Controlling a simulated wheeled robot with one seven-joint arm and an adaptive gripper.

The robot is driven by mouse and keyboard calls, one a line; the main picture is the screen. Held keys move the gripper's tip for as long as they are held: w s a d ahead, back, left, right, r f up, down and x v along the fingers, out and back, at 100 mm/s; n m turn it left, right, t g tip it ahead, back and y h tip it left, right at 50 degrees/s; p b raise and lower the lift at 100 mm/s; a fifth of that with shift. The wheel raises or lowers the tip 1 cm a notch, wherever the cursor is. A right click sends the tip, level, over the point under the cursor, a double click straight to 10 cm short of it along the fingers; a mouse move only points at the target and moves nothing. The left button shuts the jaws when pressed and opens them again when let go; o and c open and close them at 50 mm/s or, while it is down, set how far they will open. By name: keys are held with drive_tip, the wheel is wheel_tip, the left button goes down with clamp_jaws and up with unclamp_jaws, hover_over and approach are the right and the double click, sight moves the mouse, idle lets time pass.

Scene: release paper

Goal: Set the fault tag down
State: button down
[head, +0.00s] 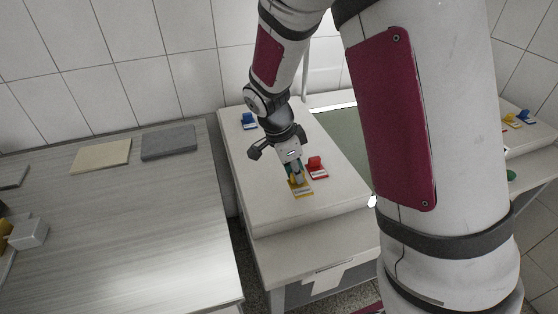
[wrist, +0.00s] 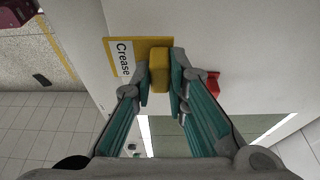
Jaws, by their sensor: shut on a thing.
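The fault tag is a yellow piece (head: 302,190) with a raised yellow grip block (wrist: 159,60) and a white label reading "Crease" (wrist: 123,58). My gripper (head: 296,175) points down over the white top and is shut on the block. In the wrist view, its two teal fingers (wrist: 160,82) press the block from both sides. The tag is at or very near the white top (head: 262,196); I cannot tell if it touches.
A red tag (head: 316,166) stands close to the right of the yellow one. A blue tag (head: 249,121) stands at the far left corner. Bare white top lies left and in front. A grey table (head: 130,220) at left holds beige (head: 101,155) and grey (head: 169,142) slabs.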

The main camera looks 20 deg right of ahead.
drive_tip(key=w, duration=0.2)
drive_tip(key=w+a, duration=0.1)
drive_tip(key=w, duration=0.5)
drive_tip(key=shift+a+f, duration=0.4)
wheel_tip(320, 180, down, 3)
drive_tip(key=shift+r+p, duration=0.15)
drive_tip(key=shift+p, duration=0.35)
drive_tip(key=shift+f, duration=0.35)
drive_tip(key=shift+f, duration=0.15)
drive_tip(key=c, duration=1.6)
unclamp_jaws()
